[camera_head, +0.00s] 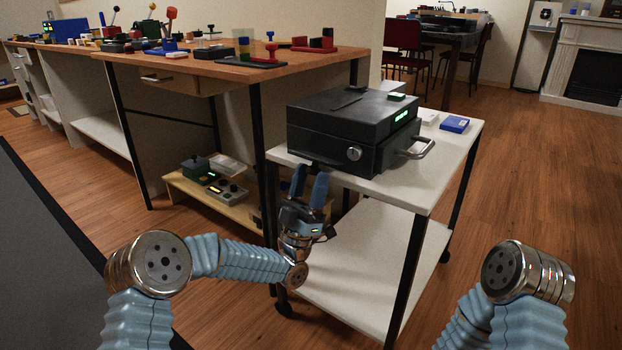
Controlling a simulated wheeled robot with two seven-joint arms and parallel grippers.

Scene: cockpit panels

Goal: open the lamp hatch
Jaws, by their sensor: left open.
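A black box-shaped device (350,130) sits on the white top of a cart. I cannot tell for sure which part is the lamp hatch. My left gripper (311,173) is open and empty, fingers pointing up, just below the device's lower left front, by the cart's edge. My right arm shows at the lower right, but its gripper is out of view.
The white cart (450,160) has a lower shelf (350,270) and black legs. A blue box (454,125) lies on the cart's right side. A wooden table (220,68) with several coloured parts stands at the left. Bare floor is free to the right.

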